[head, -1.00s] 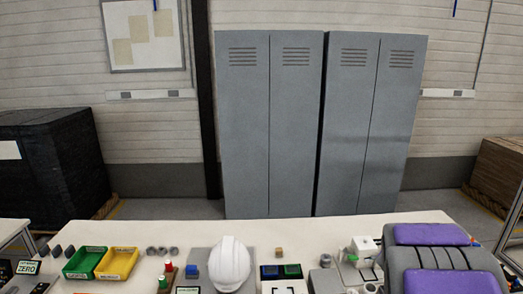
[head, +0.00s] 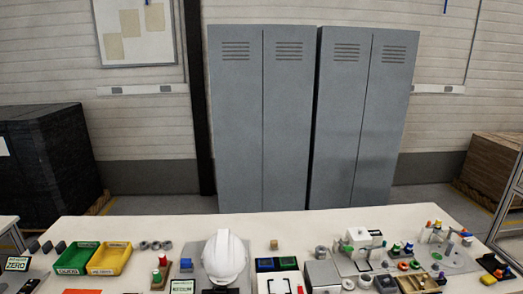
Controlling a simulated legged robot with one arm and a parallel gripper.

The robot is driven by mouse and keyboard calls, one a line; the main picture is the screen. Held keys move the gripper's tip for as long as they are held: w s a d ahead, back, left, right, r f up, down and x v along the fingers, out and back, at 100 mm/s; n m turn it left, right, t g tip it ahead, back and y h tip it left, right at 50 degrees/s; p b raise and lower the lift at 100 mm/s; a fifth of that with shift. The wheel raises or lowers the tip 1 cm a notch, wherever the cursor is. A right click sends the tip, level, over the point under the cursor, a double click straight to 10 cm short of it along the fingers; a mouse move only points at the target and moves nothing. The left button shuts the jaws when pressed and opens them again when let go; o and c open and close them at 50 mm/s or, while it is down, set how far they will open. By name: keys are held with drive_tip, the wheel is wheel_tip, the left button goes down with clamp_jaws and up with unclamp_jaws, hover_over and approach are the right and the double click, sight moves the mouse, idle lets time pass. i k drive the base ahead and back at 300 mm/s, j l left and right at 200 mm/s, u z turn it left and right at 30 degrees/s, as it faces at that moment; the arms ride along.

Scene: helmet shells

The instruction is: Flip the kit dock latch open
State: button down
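A white helmet shell (head: 225,258) sits on a grey plate (head: 190,251) near the middle of the table. To its right are a small dark unit with a blue and a green section (head: 277,264) and a white panel with black corner marks (head: 264,285), cut off by the bottom edge. A grey box (head: 322,275) stands right of that panel. I cannot make out which part is the kit dock latch or how it is set. My gripper is not in view.
The white table (head: 130,229) holds a green bin (head: 76,257) and a yellow bin (head: 110,258) at left. A white machine (head: 360,240), coloured knobs and a tan compartment tray (head: 415,284) crowd the right. Grey lockers (head: 260,120) stand behind. The table's back strip is mostly clear.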

sight(440, 276)
drive_tip(key=z, duration=1.2)
